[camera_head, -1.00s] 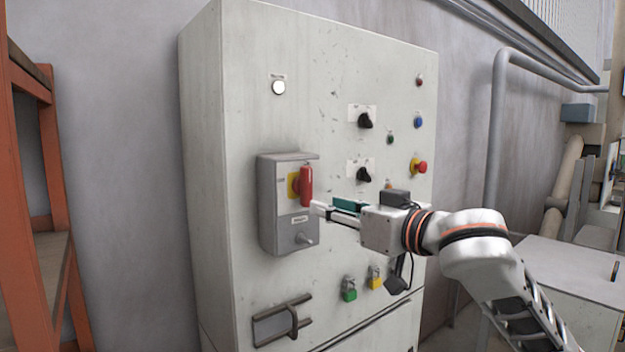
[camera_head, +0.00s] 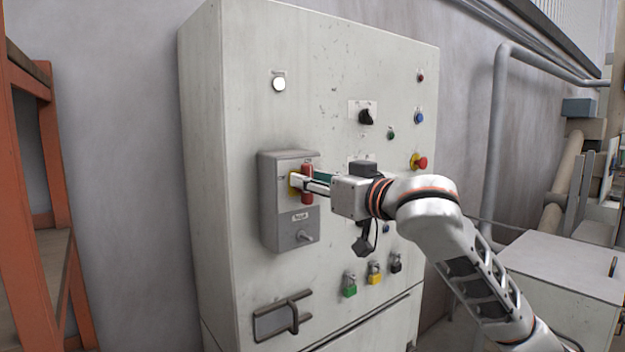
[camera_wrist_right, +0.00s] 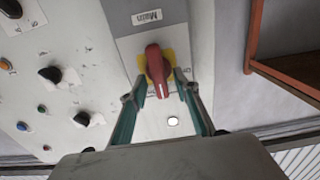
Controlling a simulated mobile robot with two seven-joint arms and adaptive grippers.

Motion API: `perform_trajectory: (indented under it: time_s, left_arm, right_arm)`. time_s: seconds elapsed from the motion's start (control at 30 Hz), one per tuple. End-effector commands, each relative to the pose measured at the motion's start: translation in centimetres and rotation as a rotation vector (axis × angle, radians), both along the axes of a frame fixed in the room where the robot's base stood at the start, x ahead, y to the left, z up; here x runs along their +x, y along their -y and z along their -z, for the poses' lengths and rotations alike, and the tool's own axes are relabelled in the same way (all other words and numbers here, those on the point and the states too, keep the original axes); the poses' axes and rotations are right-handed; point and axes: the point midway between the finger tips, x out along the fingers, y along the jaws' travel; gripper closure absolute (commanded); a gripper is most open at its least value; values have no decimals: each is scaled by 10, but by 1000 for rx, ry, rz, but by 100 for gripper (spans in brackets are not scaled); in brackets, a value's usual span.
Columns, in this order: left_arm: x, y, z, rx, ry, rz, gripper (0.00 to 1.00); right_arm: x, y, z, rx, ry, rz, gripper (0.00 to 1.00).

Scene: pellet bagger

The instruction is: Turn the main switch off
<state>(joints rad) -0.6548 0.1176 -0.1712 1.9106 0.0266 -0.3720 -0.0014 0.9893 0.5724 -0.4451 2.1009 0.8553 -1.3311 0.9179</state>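The main switch is a red rotary handle (camera_head: 307,197) on a yellow plate, on a grey box (camera_head: 283,235) fixed to the cabinet front. The handle stands upright in the head view, its middle partly hidden by my fingers. In the right wrist view the red handle (camera_wrist_right: 158,68) lies between the two fingertips, with a gap visible on each side. My right gripper (camera_head: 305,184) is open around the handle; its fingers also show in the wrist view (camera_wrist_right: 158,92). My left gripper is not in view.
The cabinet (camera_head: 300,60) carries black selector knobs, a red emergency button (camera_head: 419,162) and small buttons right of the switch. Several padlocks (camera_head: 374,274) hang below. A door handle (camera_head: 283,318) sticks out lower left. An orange rack (camera_head: 30,200) stands at left.

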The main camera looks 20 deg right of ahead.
Motion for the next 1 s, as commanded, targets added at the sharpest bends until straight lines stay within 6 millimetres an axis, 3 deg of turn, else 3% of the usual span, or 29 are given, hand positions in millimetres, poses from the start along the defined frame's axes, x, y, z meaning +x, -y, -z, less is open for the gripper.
perform_trajectory:
  time_s: [0.13,0.27,0.67,1.0]
  left_arm:
    - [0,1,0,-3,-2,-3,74]
    - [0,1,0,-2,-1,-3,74]
    - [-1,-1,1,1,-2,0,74]
    - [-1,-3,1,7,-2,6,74]
  right_arm:
    - [0,0,0,0,0,0,69]
    - [0,0,0,0,0,0,100]
    - [0,0,0,-29,10,0,100]
    - [-1,-2,0,-221,79,1,100]
